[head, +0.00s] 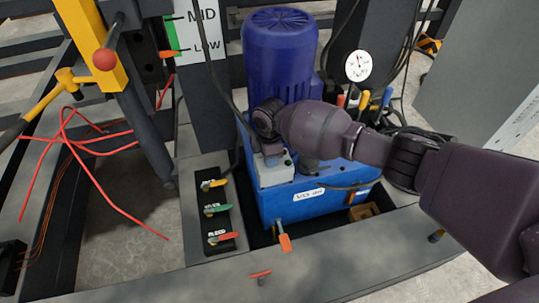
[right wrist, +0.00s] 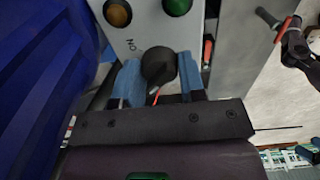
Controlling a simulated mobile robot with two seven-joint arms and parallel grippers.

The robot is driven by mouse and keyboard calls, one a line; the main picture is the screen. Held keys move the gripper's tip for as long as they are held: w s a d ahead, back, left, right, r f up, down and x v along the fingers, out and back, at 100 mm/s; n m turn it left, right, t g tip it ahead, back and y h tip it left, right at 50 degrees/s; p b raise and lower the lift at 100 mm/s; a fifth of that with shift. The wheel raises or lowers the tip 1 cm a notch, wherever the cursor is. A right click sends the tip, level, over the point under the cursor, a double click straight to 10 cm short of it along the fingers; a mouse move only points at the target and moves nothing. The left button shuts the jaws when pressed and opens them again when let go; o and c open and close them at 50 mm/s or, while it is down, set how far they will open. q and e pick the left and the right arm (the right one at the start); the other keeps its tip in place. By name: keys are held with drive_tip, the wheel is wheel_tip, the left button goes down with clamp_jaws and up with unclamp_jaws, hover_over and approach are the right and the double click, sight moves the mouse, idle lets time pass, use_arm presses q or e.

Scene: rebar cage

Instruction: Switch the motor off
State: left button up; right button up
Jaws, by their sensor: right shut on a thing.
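The blue motor (head: 283,55) stands upright on a blue tank (head: 310,200). A light grey switch box (head: 275,174) sits at its front. In the right wrist view its panel (right wrist: 148,35) carries a black round knob (right wrist: 159,66), an "ON" mark beside it, a green button or lamp (right wrist: 177,5) and an amber one (right wrist: 118,13). My right gripper (head: 270,150) reaches in from the right at the box. Its blue fingers (right wrist: 160,82) stand on either side of the knob and are shut on it. A red line shows below the knob. My left gripper is out of view.
Several coloured valve levers (head: 217,210) sit on a black plate left of the tank. An orange-handled valve (head: 285,242) is at the tank's front. A pressure gauge (head: 358,66) and hoses are behind my right arm. A yellow lever frame (head: 90,45) and red cables are at left.

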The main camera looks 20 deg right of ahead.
drive_tip(key=shift+s+f, duration=0.1)
idle(0.4)
drive_tip(key=o, duration=0.9)
drive_tip(key=shift+r, duration=0.6)
wheel_tip(320, 180, up, 8)
drive_tip(key=p, duration=0.3)
drive_tip(key=shift+r, duration=0.25)
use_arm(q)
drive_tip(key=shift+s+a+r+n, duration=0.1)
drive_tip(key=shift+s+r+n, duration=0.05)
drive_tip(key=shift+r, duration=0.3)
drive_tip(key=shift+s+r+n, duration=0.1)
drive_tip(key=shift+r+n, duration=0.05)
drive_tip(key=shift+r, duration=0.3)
use_arm(e)
drive_tip(key=shift+r, duration=0.6)
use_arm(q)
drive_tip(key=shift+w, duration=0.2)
